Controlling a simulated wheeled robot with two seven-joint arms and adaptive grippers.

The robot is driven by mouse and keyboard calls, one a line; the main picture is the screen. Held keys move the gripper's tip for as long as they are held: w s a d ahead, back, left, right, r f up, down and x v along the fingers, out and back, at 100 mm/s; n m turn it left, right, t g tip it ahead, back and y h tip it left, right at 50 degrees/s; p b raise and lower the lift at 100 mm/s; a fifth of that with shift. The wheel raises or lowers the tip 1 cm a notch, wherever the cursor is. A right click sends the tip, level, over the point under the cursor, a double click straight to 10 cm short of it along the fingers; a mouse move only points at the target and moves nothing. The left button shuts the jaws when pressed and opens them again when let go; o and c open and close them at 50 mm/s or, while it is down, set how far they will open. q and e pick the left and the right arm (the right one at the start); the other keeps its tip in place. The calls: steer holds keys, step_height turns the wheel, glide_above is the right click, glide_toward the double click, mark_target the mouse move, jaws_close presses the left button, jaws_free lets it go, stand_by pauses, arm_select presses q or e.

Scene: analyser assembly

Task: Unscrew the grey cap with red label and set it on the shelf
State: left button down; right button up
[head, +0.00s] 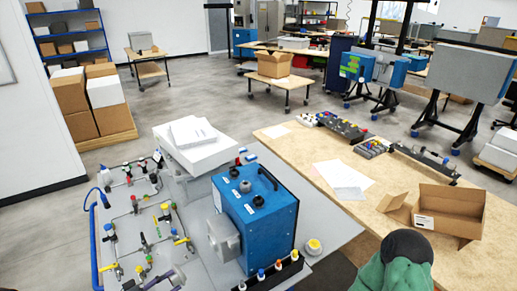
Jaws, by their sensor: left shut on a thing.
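My left gripper (165,281) is at the bottom edge of the head view, low over the front of the grey panel (198,268). It is shut on a small part, which is too small and too cut off to identify. The panel carries pipes, valves and coloured fittings. I cannot pick out a grey cap with a red label. A narrow black shelf (287,272) runs along the front of the blue analyser box (262,225), with blue, orange, red and white caps in a row. My right gripper is not in view.
A yellow-topped round part (314,246) lies right of the analyser. A wooden table (300,160) with an open carton (450,212) stands at right.

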mark_target(177, 273)
arm_select(q)
steer(key=w+d+y, duration=0.1)
steer(key=w+d+r+n+t, duration=0.1)
steer(key=w+d+r+n+t+y, duration=0.1)
steer(key=d, duration=0.1)
steer(key=shift+w+y, duration=0.1)
steer(key=shift+y, duration=0.2)
steer(key=s+d+f+n+t+y+b, duration=0.2)
steer(key=d+f+n+y+b, duration=0.1)
steer(key=f+n+y, duration=0.1)
steer(key=s+d+f+n+t+y+b, duration=0.1)
steer(key=d+f+n+t+y+b, duration=0.1)
steer(key=f+y, duration=0.5)
steer(key=shift+s+d+f+n+b, duration=0.35)
steer(key=shift+d+f+n+b, duration=0.3)
steer(key=shift+f+n+b, duration=0.4)
steer(key=shift+r, duration=0.2)
